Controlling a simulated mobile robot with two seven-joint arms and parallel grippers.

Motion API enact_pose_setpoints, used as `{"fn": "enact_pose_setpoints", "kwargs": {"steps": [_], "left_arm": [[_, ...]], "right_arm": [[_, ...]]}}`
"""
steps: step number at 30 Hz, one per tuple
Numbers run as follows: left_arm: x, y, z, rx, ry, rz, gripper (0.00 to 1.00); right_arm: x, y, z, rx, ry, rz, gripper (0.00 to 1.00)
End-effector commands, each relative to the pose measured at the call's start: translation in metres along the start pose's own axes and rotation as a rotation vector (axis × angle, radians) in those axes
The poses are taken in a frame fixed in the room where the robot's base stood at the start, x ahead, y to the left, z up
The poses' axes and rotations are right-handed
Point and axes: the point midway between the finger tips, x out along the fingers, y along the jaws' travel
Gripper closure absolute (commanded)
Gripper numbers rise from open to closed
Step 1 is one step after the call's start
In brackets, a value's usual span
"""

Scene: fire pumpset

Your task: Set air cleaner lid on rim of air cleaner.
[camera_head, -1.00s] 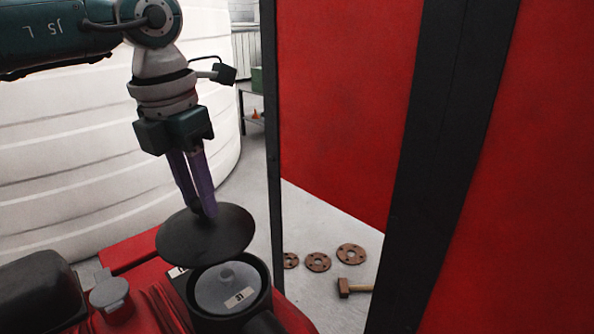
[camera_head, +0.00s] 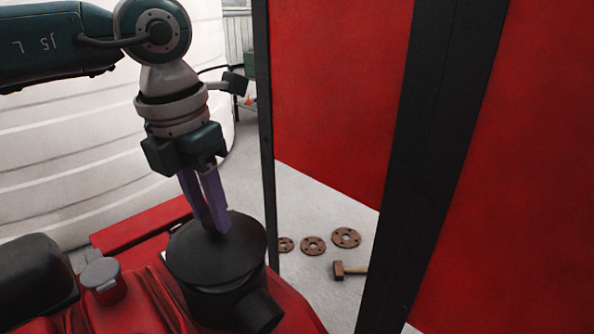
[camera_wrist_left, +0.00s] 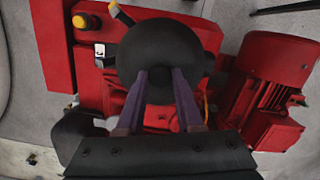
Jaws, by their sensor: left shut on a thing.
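The air cleaner lid (camera_head: 215,252) is a round black disc. It lies over the top of the black air cleaner (camera_head: 222,302) and hides its opening; I cannot tell whether it touches the rim all round. My left gripper (camera_head: 216,226) has its purple fingers shut on the lid near its middle, from above. In the left wrist view, the lid (camera_wrist_left: 160,48) sits just beyond the fingertips of my left gripper (camera_wrist_left: 162,72) and hides the air cleaner. My right gripper is not in view.
The air cleaner stands on a red engine with a grey cap (camera_head: 101,273) to its left. A black post and red panels (camera_head: 335,100) rise at right. Rusty flanges (camera_head: 313,245) and a hammer (camera_head: 340,270) lie on the floor. A red motor (camera_wrist_left: 275,90) shows in the wrist view.

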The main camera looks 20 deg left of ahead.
Motion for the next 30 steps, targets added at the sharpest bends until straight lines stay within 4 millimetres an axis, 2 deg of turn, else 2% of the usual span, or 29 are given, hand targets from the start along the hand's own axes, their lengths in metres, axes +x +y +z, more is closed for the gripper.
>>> {"fn": "enact_pose_setpoints", "kwargs": {"steps": [14,30], "left_arm": [[0.000,0.000,0.000,0.000,0.000,0.000,1.00],[0.018,0.000,-0.002,0.001,0.000,0.000,1.00]], "right_arm": [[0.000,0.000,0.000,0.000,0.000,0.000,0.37],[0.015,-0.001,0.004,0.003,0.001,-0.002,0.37]]}}
